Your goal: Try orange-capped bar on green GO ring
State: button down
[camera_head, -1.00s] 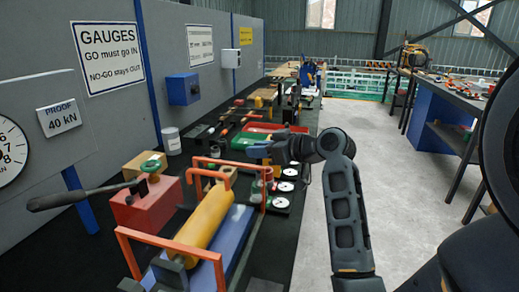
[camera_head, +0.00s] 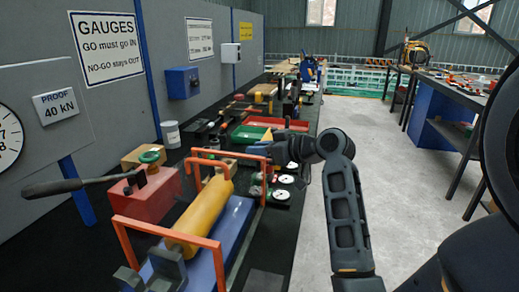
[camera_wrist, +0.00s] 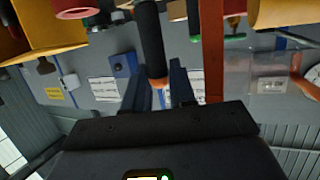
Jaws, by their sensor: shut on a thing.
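My gripper (camera_head: 258,149) reaches left over the bench in the head view. In the wrist view my gripper (camera_wrist: 165,88) is shut on a dark bar (camera_wrist: 150,40) with an orange cap (camera_wrist: 157,83) between the fingers. White-faced discs on dark bases (camera_head: 281,195) sit on the bench below and right of my gripper.
Orange hoops (camera_head: 205,243) stand over a yellow cylinder (camera_head: 202,212) on a blue base (camera_head: 232,222). A red pump (camera_head: 142,197) with a green knob and long handle is at left. A gauge sign (camera_head: 105,46) hangs behind. The floor at right is clear.

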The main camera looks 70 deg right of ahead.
jog(key=shift+f+b, duration=0.8)
jog(key=shift+f, duration=0.35)
jog(key=c, duration=0.8)
grip_release()
jog(key=shift+c, duration=0.2)
jog(key=v, duration=0.7)
jog(key=shift+s+r+b, duration=0.2)
jog(key=shift+s+b, duration=0.1)
jog(key=shift+s, duration=0.05)
jog(key=shift+s+a, duration=0.1)
